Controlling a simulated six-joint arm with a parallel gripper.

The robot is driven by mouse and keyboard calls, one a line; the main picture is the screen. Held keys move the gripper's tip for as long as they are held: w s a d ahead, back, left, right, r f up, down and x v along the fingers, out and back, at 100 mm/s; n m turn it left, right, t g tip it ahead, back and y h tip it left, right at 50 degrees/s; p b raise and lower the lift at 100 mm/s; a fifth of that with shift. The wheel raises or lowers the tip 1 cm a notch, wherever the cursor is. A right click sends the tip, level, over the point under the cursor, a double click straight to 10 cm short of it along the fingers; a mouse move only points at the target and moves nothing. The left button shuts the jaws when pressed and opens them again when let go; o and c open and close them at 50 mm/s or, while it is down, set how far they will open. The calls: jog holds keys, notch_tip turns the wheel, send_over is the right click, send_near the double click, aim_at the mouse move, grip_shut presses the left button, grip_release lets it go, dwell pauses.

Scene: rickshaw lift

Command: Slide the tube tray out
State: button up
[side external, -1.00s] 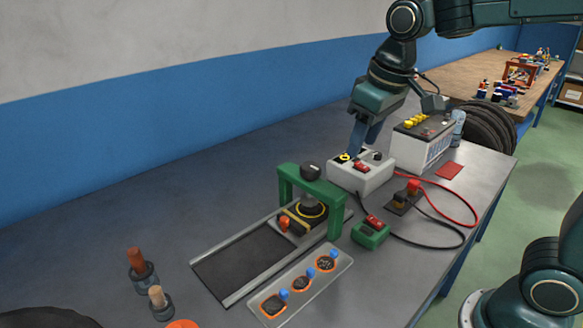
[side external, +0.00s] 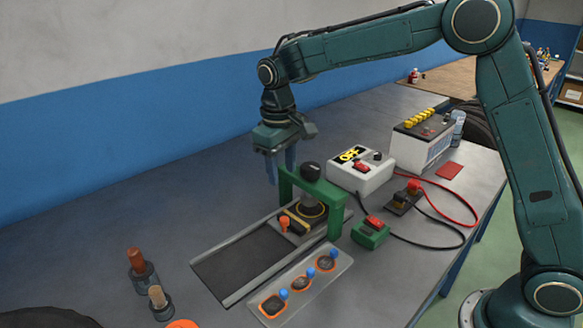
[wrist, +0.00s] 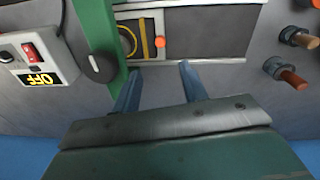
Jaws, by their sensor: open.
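The tube tray (side external: 296,222) is a dark sliding plate with a yellow bar and an orange knob (side external: 284,223). It sits under the green press frame (side external: 337,213), at the upper right end of a railed dark track (side external: 240,262). In the wrist view the tray (wrist: 147,32) and its orange knob (wrist: 160,41) show beside the green frame (wrist: 96,30). My gripper (side external: 281,172) is open and empty, pointing down above the bench, behind the knob and the frame's left post. In the wrist view its fingers (wrist: 160,70) are apart, short of the knob.
A black knob (side external: 310,172) tops the frame. A switch box (side external: 361,172) reading OFF and a battery (side external: 421,145) stand to the right. A patch tray (side external: 300,287) lies in front. Two brown-handled tools (side external: 141,270) stand left. The track's left part is clear.

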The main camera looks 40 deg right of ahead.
aim_at(285, 219)
jog(key=shift+f, duration=0.25)
jog(key=f, duration=1.3)
jog(key=shift+d+f, duration=0.2)
jog(key=shift+d, duration=0.15)
grip_shut()
